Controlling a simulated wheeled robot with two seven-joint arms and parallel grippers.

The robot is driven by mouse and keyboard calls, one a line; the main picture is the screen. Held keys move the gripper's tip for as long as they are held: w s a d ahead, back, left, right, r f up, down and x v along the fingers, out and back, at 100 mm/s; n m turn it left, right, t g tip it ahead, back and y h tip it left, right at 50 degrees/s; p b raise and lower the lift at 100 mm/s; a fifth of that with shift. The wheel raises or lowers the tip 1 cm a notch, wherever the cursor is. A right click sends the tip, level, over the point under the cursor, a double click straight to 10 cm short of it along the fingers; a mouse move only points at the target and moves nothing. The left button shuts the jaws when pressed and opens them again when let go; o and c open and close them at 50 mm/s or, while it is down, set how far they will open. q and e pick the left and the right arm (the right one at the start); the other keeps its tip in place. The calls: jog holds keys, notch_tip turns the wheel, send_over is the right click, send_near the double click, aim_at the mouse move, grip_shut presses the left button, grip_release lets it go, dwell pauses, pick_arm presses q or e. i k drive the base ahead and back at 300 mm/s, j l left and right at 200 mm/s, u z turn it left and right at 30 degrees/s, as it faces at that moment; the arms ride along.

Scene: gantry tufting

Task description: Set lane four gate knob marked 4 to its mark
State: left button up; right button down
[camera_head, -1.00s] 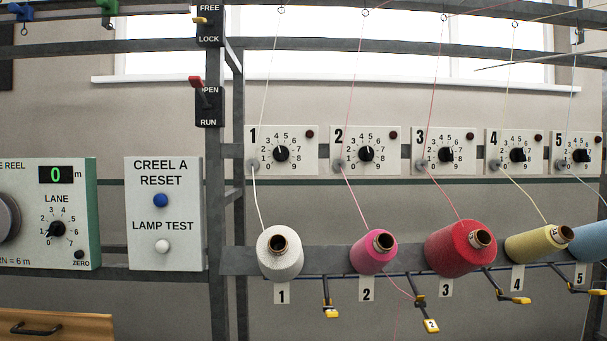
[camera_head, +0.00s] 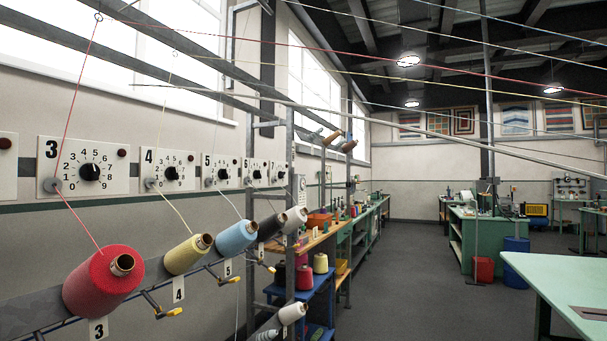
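The lane four gate plate (camera_head: 149,183) is on the wall at the left, marked 4, with a numbered dial. Its black knob (camera_head: 172,173) sits in the middle of the dial; its exact setting is too small to read surely. A yellow yarn cone (camera_head: 188,254) with a tag 4 (camera_head: 178,288) is below it, its thread rising to the plate's guide. Neither of my grippers shows in the head view.
Similar plates stand either side, including lane 3 (camera_head: 111,165) and lane 5 (camera_head: 219,186). Red (camera_head: 100,280) and light blue (camera_head: 236,238) cones project below them. Threads cross overhead. Open grey floor (camera_head: 400,270) lies beyond, with a green table (camera_head: 565,280) at right.

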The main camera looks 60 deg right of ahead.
aim_at(172, 173)
jog(key=z, duration=1.15)
jog(key=i+l, duration=0.15)
jog(key=l, duration=0.25)
jog(key=i+l, duration=0.1)
jog(key=l, duration=0.3)
jog(key=i+l+z, duration=0.1)
jog(key=l, duration=0.3)
jog(key=i+l, duration=0.15)
jog(key=l, duration=0.25)
jog(key=i+l, duration=0.15)
jog(key=l, duration=0.2)
jog(key=i+l+z, duration=0.1)
jog(key=l, duration=0.3)
jog(key=i+l, duration=0.2)
jog(key=l, duration=0.2)
jog(key=j+z, duration=0.15)
jog(key=j, duration=0.45)
